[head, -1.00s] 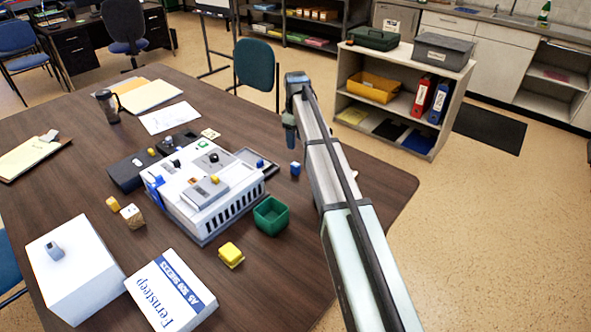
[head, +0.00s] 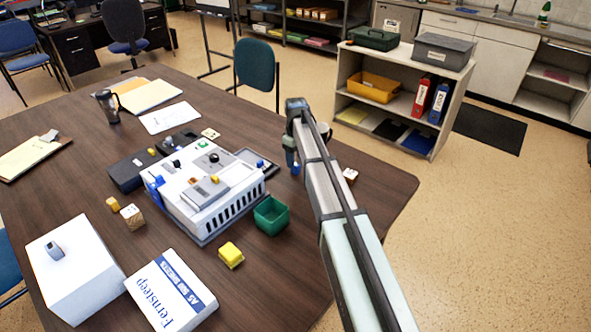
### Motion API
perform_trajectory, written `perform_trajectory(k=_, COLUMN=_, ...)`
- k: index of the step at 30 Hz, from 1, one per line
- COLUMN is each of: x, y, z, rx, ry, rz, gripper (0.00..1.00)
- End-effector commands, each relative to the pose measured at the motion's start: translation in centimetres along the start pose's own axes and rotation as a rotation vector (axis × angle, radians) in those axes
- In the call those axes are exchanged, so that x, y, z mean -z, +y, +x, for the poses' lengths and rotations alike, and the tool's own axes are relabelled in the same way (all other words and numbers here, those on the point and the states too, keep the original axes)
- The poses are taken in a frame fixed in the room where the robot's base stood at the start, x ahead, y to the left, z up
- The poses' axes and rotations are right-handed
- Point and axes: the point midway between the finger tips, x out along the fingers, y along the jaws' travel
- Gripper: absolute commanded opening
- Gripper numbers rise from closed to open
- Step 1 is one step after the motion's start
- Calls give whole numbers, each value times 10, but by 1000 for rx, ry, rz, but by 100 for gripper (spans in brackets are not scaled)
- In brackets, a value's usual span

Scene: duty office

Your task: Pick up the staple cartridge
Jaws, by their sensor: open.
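No thing in the head view can be surely told as the staple cartridge; the small things are too small to read. A small blue block (head: 295,169) is on the dark table right of the white machine, directly below my gripper. A small grey piece (head: 55,249) lies on the white box (head: 85,285) at the lower left. My gripper (head: 291,160) points down beside the machine's right end, open, close above or beside the blue block. Its fingertips are small and partly hidden, and whether they touch the block cannot be told.
The white machine (head: 205,205) with small pieces on top stands mid-table. A green open box (head: 271,215), a yellow block (head: 230,255) and a paper pack (head: 170,292) are in front. A small white block (head: 350,174) is right of my arm. The table's right end is mostly clear.

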Motion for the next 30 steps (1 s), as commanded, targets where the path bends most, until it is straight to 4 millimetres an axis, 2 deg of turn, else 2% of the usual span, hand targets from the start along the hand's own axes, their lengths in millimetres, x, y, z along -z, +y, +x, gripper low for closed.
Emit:
perform_trajectory(k=12, x=3, y=7, z=46, rx=1, ry=-1, rz=0, gripper=57)
perform_trajectory(k=20, x=3, y=7, z=50, rx=0, ry=0, rz=0, gripper=57)
perform_trajectory(k=30, x=3, y=7, z=50, rx=0, ry=0, rz=0, gripper=27)
